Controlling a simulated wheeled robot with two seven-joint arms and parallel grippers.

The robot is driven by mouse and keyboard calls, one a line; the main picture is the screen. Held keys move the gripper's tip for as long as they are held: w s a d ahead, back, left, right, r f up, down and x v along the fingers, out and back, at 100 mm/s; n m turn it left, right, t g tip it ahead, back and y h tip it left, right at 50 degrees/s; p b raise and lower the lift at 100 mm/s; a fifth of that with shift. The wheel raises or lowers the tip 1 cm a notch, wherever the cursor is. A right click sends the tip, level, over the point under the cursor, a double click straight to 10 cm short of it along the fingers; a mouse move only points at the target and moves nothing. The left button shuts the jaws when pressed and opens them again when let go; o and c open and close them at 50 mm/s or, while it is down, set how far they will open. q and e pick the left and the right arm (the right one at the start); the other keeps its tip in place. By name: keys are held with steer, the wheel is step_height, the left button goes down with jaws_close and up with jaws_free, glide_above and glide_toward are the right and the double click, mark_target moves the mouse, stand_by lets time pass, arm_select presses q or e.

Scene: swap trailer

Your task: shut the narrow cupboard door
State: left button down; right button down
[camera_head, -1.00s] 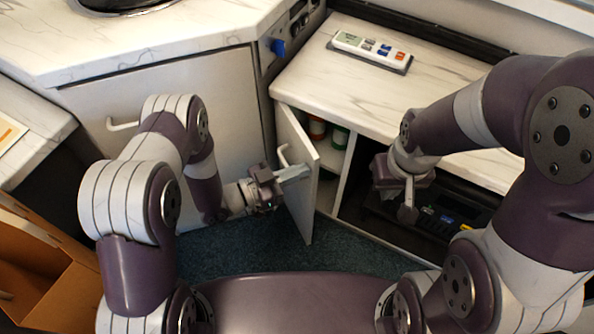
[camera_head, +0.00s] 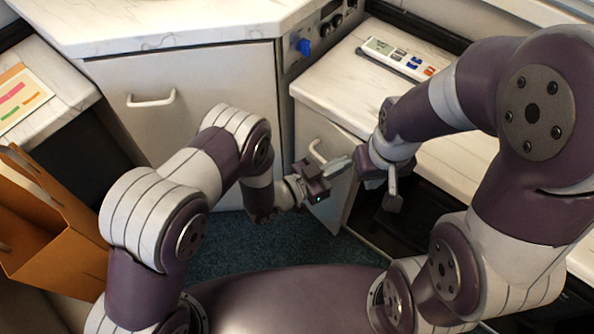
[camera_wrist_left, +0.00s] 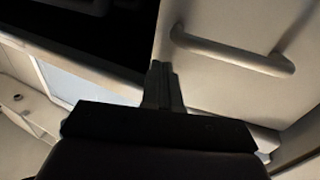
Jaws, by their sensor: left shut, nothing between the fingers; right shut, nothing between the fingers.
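The narrow cupboard door (camera_head: 312,125) is the pale panel under the right-hand worktop. It looks shut or nearly shut; the inside of the cupboard is hidden. Its curved handle (camera_head: 317,151) shows just above my left gripper (camera_head: 346,163), which is shut and empty at the door's front, near its right edge. In the left wrist view the shut fingers (camera_wrist_left: 163,84) are at the door's edge, beside the handle (camera_wrist_left: 235,54); I cannot tell whether they touch it. My right gripper (camera_head: 393,198) is shut and empty, pointing down in front of the dark open compartment to the right.
A wider cupboard door (camera_head: 190,95) with a handle is at the left. The worktop (camera_head: 335,95) above the narrow door carries a remote-like device (camera_head: 397,58). An orange-brown box (camera_head: 45,230) stands at the lower left. Blue-grey carpet (camera_head: 270,238) lies between.

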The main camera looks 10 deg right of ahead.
arm_select(q)
steer(key=b+x, duration=0.1)
steer(key=x, duration=0.3)
steer(key=shift+w+d+r, duration=0.1)
steer(key=shift+w, duration=0.15)
steer(key=shift+r, duration=0.15)
